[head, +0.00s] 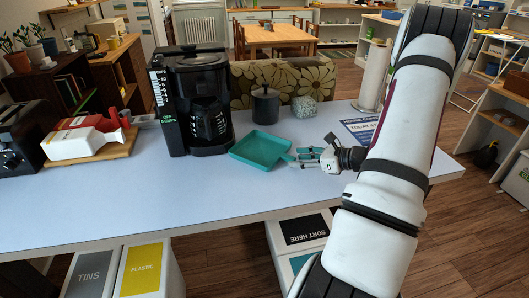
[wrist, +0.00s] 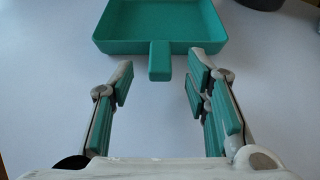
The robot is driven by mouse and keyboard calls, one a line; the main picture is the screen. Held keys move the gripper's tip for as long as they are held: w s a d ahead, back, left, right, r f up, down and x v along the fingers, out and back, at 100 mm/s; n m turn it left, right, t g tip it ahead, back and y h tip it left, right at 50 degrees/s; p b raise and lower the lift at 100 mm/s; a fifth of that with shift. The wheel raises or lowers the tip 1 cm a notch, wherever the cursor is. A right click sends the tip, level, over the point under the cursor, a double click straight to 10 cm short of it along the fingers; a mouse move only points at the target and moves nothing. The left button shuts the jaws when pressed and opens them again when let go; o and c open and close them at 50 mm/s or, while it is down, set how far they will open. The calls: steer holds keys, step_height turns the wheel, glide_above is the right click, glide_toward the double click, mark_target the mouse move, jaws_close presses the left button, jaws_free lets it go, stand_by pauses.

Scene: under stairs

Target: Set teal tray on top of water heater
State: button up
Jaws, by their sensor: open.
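The teal tray (head: 262,150) is a shallow square tray lying flat on the pale worktop, to the right of a black appliance. In the wrist view the tray (wrist: 160,46) is ahead, its short handle (wrist: 160,62) pointing toward me. My gripper (head: 293,158) is open beside the tray's right side in the head view. In the wrist view the open fingers (wrist: 159,82) are spread either side of the handle's line, and nothing is between the pads. No clearly identifiable water heater shows; the black appliance (head: 188,88) looks like a coffee maker with a glass jug.
Behind the tray stand a dark lidded pot (head: 266,107) and a speckled block (head: 304,107). A paper roll (head: 372,78) and a printed sheet (head: 366,131) are at the right. The front worktop is clear.

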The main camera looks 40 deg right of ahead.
steer(key=shift+w+a+f, duration=0.15)
steer(key=shift+w+f, duration=0.15)
steer(key=shift+w, duration=0.35)
jaws_close()
steer(key=shift+r, duration=0.15)
